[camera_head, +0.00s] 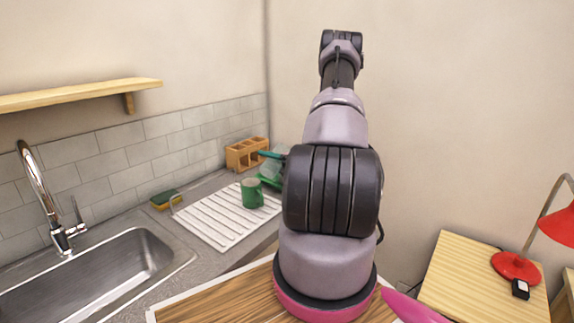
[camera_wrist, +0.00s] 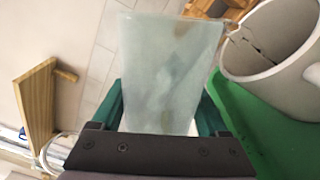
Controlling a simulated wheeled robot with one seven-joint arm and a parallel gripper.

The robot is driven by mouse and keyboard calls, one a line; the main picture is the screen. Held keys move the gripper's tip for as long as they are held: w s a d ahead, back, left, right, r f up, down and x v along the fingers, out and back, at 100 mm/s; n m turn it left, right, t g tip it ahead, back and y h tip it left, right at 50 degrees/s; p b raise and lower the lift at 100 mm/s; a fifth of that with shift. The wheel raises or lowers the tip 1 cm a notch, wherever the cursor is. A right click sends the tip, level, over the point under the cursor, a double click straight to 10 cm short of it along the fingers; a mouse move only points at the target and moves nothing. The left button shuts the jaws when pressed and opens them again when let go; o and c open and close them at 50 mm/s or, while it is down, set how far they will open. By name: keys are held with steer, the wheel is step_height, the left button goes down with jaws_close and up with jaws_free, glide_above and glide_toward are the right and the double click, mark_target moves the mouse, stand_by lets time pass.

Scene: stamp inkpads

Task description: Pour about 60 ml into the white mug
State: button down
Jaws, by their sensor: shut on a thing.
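My gripper (camera_wrist: 160,105) is shut on a frosted, translucent vessel (camera_wrist: 170,60) between its dark green fingers. The vessel's level or contents are not clear. A pale grey-white mug (camera_wrist: 285,60) with a dark jagged line on its wall is at the upper right of the wrist view, close beside the vessel. It is on or over a green surface (camera_wrist: 255,125). In the head view my arm hides the white mug and most of the gripper; a pale translucent shape (camera_head: 272,166) shows left of the arm.
A wooden shelf (camera_head: 80,95) is on the wall; a red lamp (camera_head: 516,267) stands right.

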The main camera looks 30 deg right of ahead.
steer(key=shift+r, duration=0.1)
stand_by(0.3)
steer(key=shift+f+n, duration=0.7)
steer(key=shift+w+d+n, duration=0.1)
steer(key=shift+d+n, duration=0.1)
steer(key=shift+n, duration=0.6)
steer(key=shift+r+n, duration=0.15)
steer(key=shift+n, duration=0.25)
steer(key=shift+a+f+n, duration=0.1)
steer(key=shift+f+n, duration=0.6)
steer(key=shift+f, duration=0.15)
steer(key=shift+a+f+n, duration=0.1)
steer(key=shift+n, duration=0.2)
steer(key=shift+s+a+n, duration=0.25)
steer(key=shift+n, duration=0.25)
steer(key=shift+a, duration=0.1)
